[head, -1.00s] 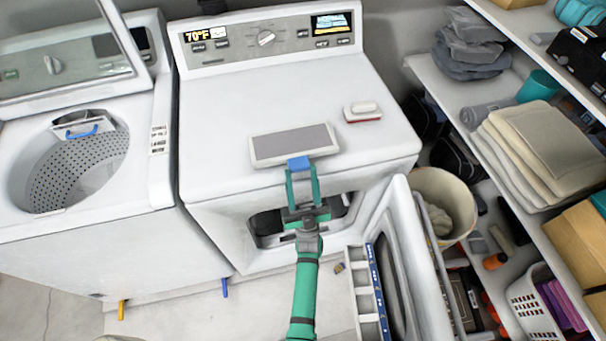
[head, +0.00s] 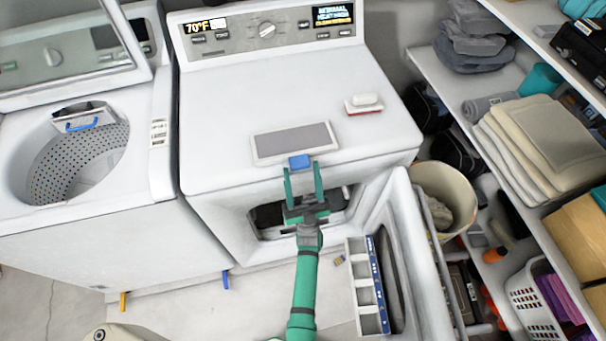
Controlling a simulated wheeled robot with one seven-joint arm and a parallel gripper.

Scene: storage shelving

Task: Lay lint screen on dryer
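The lint screen (head: 293,142), a flat grey panel in a white frame with a blue tab (head: 300,162), lies at the front edge of the dryer top (head: 235,115). Its tab points toward me, at the edge. My gripper (head: 303,170) is just in front of the dryer's front edge, at the tab. Its two green fingers are spread wider than the tab, one at each side, and look open. Whether a finger still touches the tab cannot be told. The screen looks flat on the top.
The dryer door (head: 408,240) hangs open to the right, below the top. A white and red item (head: 364,104) lies on the dryer top, right of the screen. The washer (head: 80,160) stands open at left. Shelves (head: 450,90) and a bin (head: 445,195) are at right.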

